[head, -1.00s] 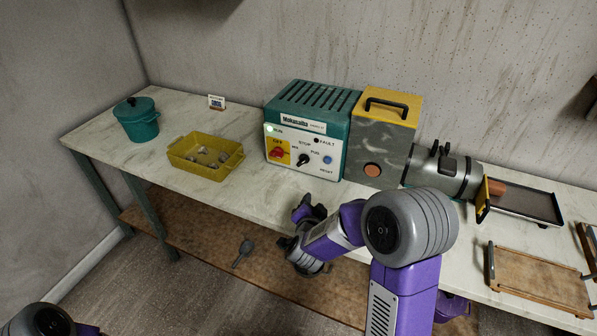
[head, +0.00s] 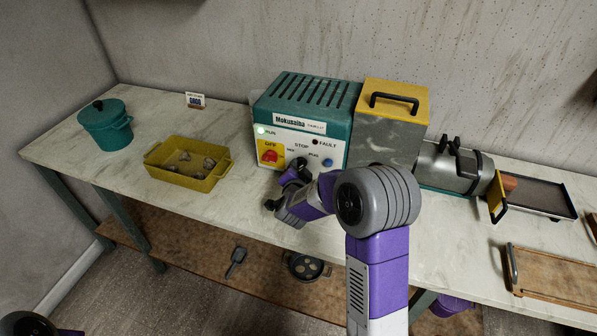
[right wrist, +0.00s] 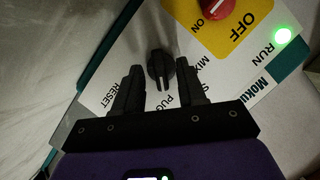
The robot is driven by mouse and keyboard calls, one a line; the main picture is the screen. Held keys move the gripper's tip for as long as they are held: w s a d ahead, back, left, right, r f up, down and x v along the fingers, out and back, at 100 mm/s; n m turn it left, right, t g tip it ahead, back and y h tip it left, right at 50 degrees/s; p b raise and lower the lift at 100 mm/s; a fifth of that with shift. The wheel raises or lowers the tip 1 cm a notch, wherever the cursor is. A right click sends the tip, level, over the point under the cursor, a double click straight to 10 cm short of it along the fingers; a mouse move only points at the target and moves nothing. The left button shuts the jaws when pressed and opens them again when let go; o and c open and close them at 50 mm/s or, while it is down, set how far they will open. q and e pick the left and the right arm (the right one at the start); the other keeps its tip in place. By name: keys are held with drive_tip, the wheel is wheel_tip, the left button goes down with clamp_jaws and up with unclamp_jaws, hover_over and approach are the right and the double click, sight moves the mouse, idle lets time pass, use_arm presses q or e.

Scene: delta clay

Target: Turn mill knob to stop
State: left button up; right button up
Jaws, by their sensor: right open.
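The control box (head: 305,115), teal with a white front panel, stands on the bench. It bears the label Mokusaiba. Its black mill knob (right wrist: 160,68) shows in the right wrist view, near the STOP, MIX and PUG labels; I cannot tell exactly where it points. My right gripper (right wrist: 159,72) is open, its two dark fingers to either side of the knob, with gaps showing. In the head view the right gripper (head: 294,172) is at the panel's lower part and partly hides the knob. My left gripper is out of view.
A red switch (right wrist: 222,8) on a yellow OFF/ON plate sits near the knob. The green RUN lamp (right wrist: 283,36) is lit. A blue reset button (head: 328,162) is at the right. A grey block with yellow top (head: 385,125) adjoins the box. A yellow tray (head: 165,178) stands left.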

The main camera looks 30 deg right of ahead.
drive_tip(key=shift+w, duration=0.1)
clamp_jaws()
drive_tip(key=shift+r+p, duration=0.1)
drive_tip(key=shift+p, duration=0.45)
drive_tip(key=n+g+p, duration=0.1)
drive_tip(key=n+p, duration=0.1)
drive_tip(key=p, duration=0.3)
drive_tip(key=n+g+h+p, duration=0.1)
drive_tip(key=n+p, duration=0.1)
drive_tip(key=p, duration=0.3)
drive_tip(key=shift+w+a+r+g+p, duration=0.15)
drive_tip(key=shift+w+g+p, duration=0.05)
drive_tip(key=shift+g+p, duration=0.15)
drive_tip(key=shift+n+g+h+p, duration=0.25)
drive_tip(key=shift+n+h+p, duration=0.35)
drive_tip(key=shift+p, duration=0.4)
drive_tip(key=shift+f, duration=0.2)
